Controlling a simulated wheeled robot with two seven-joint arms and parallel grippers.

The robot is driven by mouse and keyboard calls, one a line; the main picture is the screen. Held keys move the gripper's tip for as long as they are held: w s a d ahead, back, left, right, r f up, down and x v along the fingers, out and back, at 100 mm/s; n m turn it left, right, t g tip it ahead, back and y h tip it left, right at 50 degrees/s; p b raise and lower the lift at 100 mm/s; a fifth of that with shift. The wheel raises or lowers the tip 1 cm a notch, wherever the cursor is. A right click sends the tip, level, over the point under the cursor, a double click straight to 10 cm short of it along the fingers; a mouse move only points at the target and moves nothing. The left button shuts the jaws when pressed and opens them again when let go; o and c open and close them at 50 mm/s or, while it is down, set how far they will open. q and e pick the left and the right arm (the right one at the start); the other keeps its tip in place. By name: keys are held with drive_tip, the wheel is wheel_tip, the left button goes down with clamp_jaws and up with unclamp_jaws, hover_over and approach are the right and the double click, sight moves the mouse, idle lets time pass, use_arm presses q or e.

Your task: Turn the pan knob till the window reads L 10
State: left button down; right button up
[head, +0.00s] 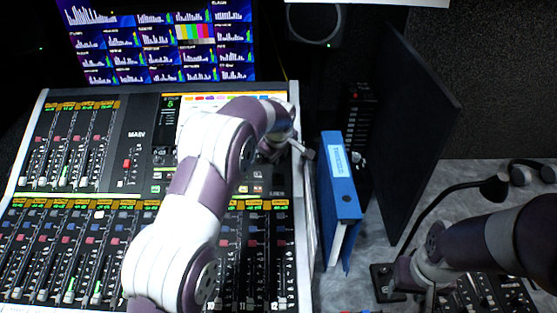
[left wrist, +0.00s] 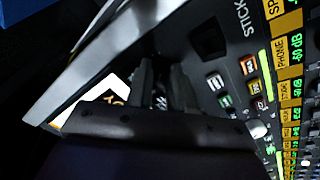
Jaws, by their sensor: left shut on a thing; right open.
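My left gripper (head: 273,152) is at the right side of the mixing console (head: 137,150), low over its upper panel. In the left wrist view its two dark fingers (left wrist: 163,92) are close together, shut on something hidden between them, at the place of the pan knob. The knob itself does not show clearly in either view. A dark window (head: 170,106) with small green characters is left of my left arm; its reading is too small to tell. My right gripper (head: 428,296) is open, low at the right by a small panel, partly hidden by its own wrist.
A blue binder (head: 341,190) stands just right of the console. A dark upright panel (head: 410,120) is behind it. Fader rows (head: 60,250) fill the console's front. Monitors (head: 155,40) stand behind.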

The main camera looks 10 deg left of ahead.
use_arm(q)
drive_tip(key=shift+n+b, duration=0.6)
drive_tip(key=shift+n, duration=0.9)
drive_tip(key=c, duration=1)
unclamp_jaws()
drive_tip(key=v, duration=1.2)
drive_tip(key=shift+s+r+b, duration=0.1)
drive_tip(key=shift+r+b, duration=0.25)
drive_tip(key=shift+r, duration=0.05)
